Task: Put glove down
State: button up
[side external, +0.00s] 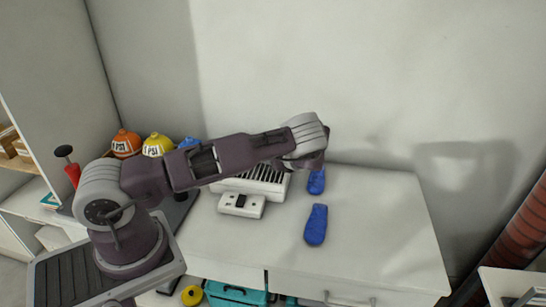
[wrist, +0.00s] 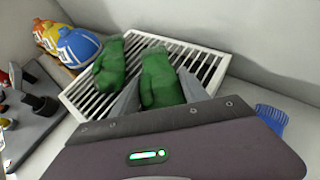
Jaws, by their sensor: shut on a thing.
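Two green gloves show in the wrist view. One glove (wrist: 162,80) is between the fingers of my gripper (wrist: 160,98), which is shut on it. The other glove (wrist: 109,66) is to the left, over the white slatted rack (wrist: 202,62); I cannot tell whether it touches the slats. The held glove appears above the rack too, its height unclear. In the side view the rack (side external: 262,185) is partly covered by my arm, and the gloves and my fingertips are hidden.
Two blue objects (side external: 316,225) (side external: 316,181) lie on the white counter right of the rack. Orange (side external: 126,143), yellow (side external: 157,144) and blue (wrist: 78,47) rounded items stand left. A white switch box (side external: 241,205) sits before the rack. The counter's right side is clear.

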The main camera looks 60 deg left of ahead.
jog(key=o, duration=1.4)
jog(key=shift+f, duration=0.1)
jog(key=shift+c, duration=0.2)
jog(key=w+v, duration=0.1)
jog(key=v, duration=1.1)
jog(key=s+d+r+n+t+h, duration=0.1)
jog(key=s+d+r+n+h, duration=0.45)
jog(key=s+r, duration=0.35)
jog(key=s+d+r+n+h, duration=0.4)
jog(key=s+d+r+n, duration=0.25)
jog(key=r, duration=0.45)
jog(key=s+d+r+n+t+h, duration=0.1)
jog(key=s+d+r+n+t, duration=0.1)
jog(key=s, duration=0.7)
jog(key=s+d+r+n+t+h, duration=0.1)
jog(key=s+d+r+n+t, duration=0.1)
jog(key=s+d, duration=0.4)
jog(key=s+r+n, duration=0.1)
jog(key=s+n, duration=0.1)
jog(key=s, duration=0.1)
jog(key=shift+r+n+h, duration=0.25)
jog(key=shift+n+h, duration=0.05)
jog(key=shift+h, duration=0.05)
